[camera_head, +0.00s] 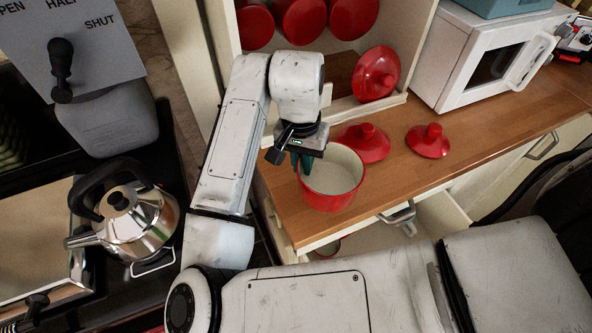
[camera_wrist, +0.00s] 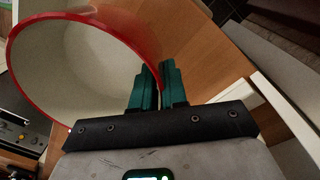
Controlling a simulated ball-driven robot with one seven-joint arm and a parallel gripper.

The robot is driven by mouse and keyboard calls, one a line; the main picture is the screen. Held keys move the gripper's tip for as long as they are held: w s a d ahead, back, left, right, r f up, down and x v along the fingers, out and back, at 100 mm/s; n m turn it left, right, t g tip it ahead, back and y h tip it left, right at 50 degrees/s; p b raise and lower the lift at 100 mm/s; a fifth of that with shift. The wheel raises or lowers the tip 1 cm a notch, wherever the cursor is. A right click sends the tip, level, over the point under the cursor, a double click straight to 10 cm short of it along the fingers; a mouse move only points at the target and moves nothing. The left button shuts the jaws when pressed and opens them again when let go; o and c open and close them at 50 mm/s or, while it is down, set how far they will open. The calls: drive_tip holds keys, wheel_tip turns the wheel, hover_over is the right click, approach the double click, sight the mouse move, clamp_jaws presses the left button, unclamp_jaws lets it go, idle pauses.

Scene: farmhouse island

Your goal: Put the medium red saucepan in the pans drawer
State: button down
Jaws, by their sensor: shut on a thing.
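The red saucepan (camera_head: 335,190) with a cream inside is at the front edge of the wooden counter, its front side overlapping that edge in the head view. My gripper (camera_head: 304,160) is shut on its rim at the upper left. In the wrist view the saucepan (camera_wrist: 85,75) fills the left side, and my teal fingers (camera_wrist: 157,80) pinch its wall. Whether its base touches the counter is unclear. Below the counter, an open cream drawer (camera_head: 440,216) shows, partly hidden by my arm; a red-rimmed pan (camera_head: 327,246) is partly visible inside it.
Two red lids (camera_head: 429,141) (camera_head: 365,143) lie on the counter (camera_head: 490,130) behind the saucepan. Another lid (camera_head: 376,73) leans upright in the shelf unit, under several red pans (camera_head: 303,18). A white microwave (camera_head: 490,60) stands right; a kettle (camera_head: 130,220) sits left.

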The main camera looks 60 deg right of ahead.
drive_tip(key=shift+w+f, duration=0.85)
drive_tip(key=shift+f, duration=0.15)
drive_tip(key=shift+d+f, duration=0.1)
drive_tip(key=shift+f, duration=1.45)
drive_tip(key=shift+f, duration=0.1)
drive_tip(key=c, duration=1.2)
unclamp_jaws()
drive_tip(key=shift+o, duration=0.2)
wheel_tip(320, 180, up, 12)
drive_tip(key=shift+w, duration=0.25)
